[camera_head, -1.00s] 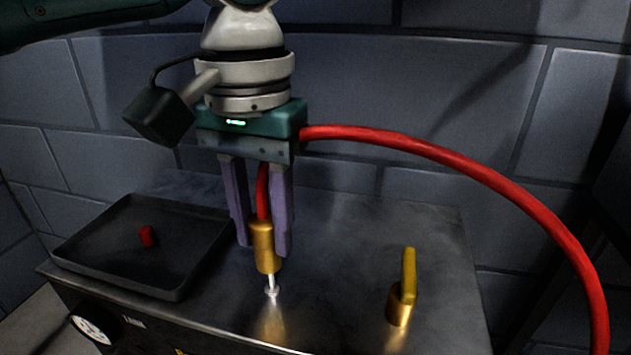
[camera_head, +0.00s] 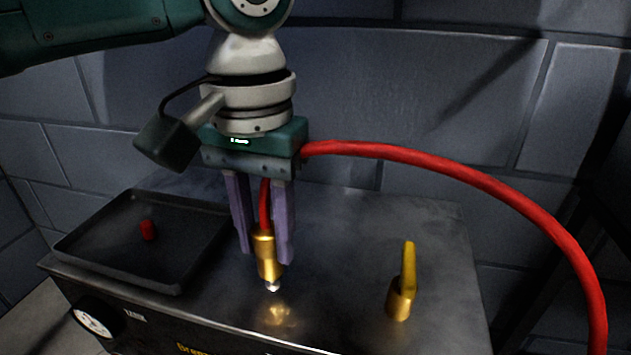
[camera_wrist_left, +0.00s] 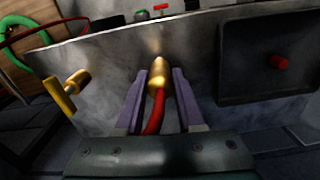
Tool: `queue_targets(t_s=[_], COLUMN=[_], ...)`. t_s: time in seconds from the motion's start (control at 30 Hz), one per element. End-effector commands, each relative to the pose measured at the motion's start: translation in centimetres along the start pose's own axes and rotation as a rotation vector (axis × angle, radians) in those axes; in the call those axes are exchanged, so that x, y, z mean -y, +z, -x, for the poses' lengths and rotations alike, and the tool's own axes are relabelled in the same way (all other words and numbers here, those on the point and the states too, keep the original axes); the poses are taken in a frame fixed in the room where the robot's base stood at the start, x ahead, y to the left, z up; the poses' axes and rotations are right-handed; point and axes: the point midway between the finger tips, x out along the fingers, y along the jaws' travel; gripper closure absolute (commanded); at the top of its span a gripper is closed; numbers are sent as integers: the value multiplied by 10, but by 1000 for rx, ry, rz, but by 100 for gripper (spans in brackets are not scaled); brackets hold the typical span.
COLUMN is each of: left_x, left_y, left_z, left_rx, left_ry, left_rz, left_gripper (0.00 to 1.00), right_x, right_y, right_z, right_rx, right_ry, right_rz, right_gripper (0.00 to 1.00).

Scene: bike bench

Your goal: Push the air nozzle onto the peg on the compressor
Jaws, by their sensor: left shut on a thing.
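The air nozzle (camera_head: 267,257) is a brass cylinder on the end of a red hose (camera_head: 430,160). My left gripper (camera_head: 265,256) is shut on it and holds it roughly upright, lower end down. The peg (camera_head: 273,288) is a short bright metal stub on the compressor top (camera_head: 340,250). Only its lower bit shows directly under the nozzle; its upper part is hidden. How far it sits inside the nozzle cannot be told. In the left wrist view the nozzle (camera_wrist_left: 159,76) is between the fingertips (camera_wrist_left: 160,80) and hides the peg. My right gripper is not in view.
A black tray (camera_head: 110,267) with a small red piece (camera_head: 148,230) lies left of the nozzle. A brass lever valve (camera_head: 402,290) stands to the right. A gauge (camera_head: 92,322) is on the compressor front. A block wall (camera_head: 420,80) rises behind. The surface between nozzle and valve is clear.

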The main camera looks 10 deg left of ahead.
Motion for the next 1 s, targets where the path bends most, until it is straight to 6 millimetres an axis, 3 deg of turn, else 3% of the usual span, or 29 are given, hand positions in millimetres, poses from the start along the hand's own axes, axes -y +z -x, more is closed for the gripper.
queue_targets(t_s=[0.6, 0.63, 0.9, 1.0], left_x=[0, 0, 0, 0], left_y=[0, 0, 0, 0], left_z=[-12, -12, -12, -12], left_rx=[-1, -1, -1, 0], left_ry=[1, 1, 0, 0], left_rz=[1, 1, 1, 1], left_gripper=[100, 61, 30, 28], right_x=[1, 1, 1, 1], right_y=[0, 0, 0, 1], right_z=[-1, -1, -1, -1], right_rx=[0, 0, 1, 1], right_ry=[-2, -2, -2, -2], right_rz=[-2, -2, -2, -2], right_gripper=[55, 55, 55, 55])
